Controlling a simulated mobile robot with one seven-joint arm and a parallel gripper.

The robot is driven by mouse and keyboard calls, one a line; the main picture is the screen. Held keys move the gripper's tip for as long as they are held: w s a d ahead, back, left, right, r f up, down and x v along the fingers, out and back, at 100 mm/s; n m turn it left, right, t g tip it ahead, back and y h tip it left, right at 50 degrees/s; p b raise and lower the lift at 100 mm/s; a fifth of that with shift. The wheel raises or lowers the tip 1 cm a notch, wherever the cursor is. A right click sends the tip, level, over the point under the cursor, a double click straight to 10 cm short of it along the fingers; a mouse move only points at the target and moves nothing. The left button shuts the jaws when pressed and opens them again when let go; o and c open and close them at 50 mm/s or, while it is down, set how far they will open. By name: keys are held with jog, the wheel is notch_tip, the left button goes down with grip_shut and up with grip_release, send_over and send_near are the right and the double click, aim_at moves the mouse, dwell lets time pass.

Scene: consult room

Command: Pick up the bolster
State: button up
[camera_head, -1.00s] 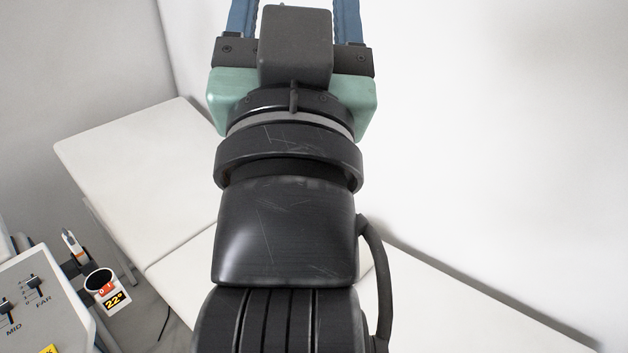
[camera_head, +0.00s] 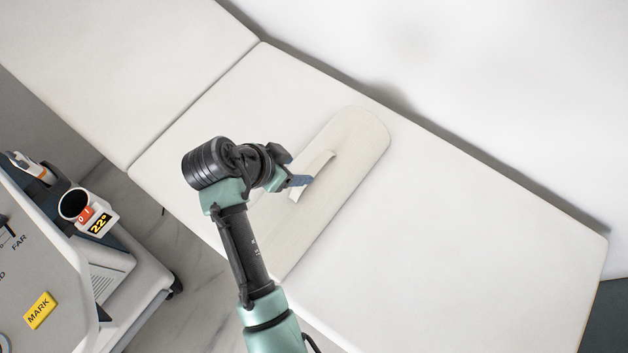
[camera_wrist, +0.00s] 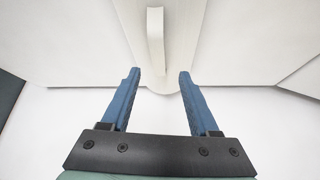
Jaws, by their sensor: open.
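The bolster (camera_head: 361,138) is a long, off-white, round-ended piece lying on the white couch (camera_head: 440,240). A pale raised handle (camera_head: 314,172) stands up from its middle. My gripper (camera_head: 304,179) is at the handle in the head view, partly hiding the bolster's near part. In the wrist view my gripper (camera_wrist: 160,75) is open and empty, its two blue fingers apart. There the handle (camera_wrist: 155,35) lies ahead of the fingertips, roughly in line with the gap. The bolster (camera_wrist: 184,40) runs beneath it. I cannot tell whether a finger touches the handle.
A grey cart (camera_head: 40,270) with switches and a yellow MARK label stands at the left. A white wall (camera_head: 480,70) rises behind the couch. The couch top right of the bolster is clear.

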aim_at(313, 170)
jog(key=x, duration=0.3)
jog(key=shift+w+d+f, duration=0.1)
jog(key=shift+w+f, duration=0.1)
jog(key=shift+f, duration=0.1)
jog(key=shift+x, duration=2.7)
jog(key=shift+d, duration=0.1)
grip_shut()
jog(key=shift+r, duration=0.1)
